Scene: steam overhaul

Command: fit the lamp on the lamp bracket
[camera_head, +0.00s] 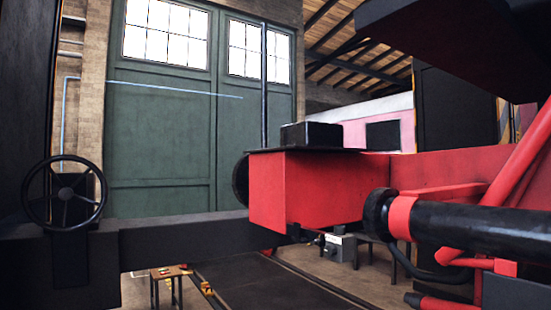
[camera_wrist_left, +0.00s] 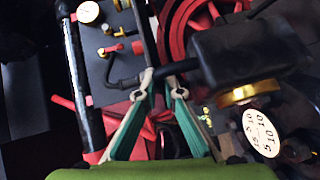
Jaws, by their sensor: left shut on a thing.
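In the left wrist view my left gripper (camera_wrist_left: 165,85) is shut on a thin black handle. The handle runs right to a dark rounded body with a brass ring, which looks like the lamp (camera_wrist_left: 258,48). The fingers cross the handle and hide part of it. Neither gripper can be made out in the head view. I cannot pick out the lamp bracket for certain in either view.
In the wrist view, a white-faced gauge (camera_wrist_left: 88,12) is at upper left and a numbered dial (camera_wrist_left: 262,133) at lower right. The head view shows a handwheel (camera_head: 65,193), a red block (camera_head: 305,190), a small table (camera_head: 170,272) and green doors (camera_head: 160,140).

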